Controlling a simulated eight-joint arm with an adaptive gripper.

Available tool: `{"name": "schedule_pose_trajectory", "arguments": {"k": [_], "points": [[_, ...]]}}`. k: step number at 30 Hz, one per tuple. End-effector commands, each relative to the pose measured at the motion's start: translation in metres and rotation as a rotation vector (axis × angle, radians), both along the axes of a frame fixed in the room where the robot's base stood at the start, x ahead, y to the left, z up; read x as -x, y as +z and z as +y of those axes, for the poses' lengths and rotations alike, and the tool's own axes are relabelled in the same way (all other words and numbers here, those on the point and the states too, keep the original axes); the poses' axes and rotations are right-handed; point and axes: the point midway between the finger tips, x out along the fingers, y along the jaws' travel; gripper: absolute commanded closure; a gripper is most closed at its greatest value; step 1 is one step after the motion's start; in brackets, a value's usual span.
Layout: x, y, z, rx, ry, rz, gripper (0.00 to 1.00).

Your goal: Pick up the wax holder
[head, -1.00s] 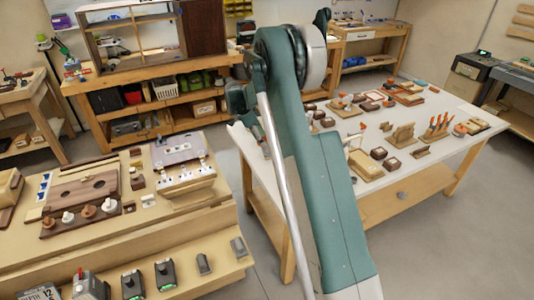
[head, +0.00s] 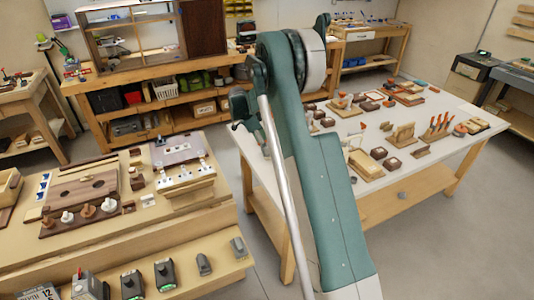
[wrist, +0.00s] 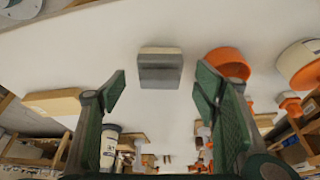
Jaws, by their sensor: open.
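In the wrist view, a small grey block with a cream edge (wrist: 160,70) lies on the white tabletop, ahead of and between my fingers. It may be the wax holder, but I cannot tell for sure. My gripper (wrist: 158,92) is open, with its two green-padded fingers apart on either side and nothing visible between them. The block appears beyond the fingertips, with no contact visible. In the head view my own arm hides the gripper, and I cannot pick out the wax holder there.
An orange ring-shaped piece (wrist: 229,63) lies right of the block, near the right finger. A larger orange and white round piece (wrist: 300,65) is farther right. A tan wooden piece (wrist: 52,102) is at left. The white worktable (head: 440,185) holds several wooden items.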

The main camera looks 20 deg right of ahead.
Motion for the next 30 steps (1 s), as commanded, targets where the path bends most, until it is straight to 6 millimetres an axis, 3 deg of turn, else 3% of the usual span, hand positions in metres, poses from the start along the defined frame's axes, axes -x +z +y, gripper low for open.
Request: {"name": "schedule_pose_trajectory", "arguments": {"k": [12, 30], "points": [[0.003, -0.040, -0.015, 0.000, -0.001, 0.001, 0.39], [0.004, -0.043, -0.017, 0.000, 0.000, 0.001, 0.39]]}}
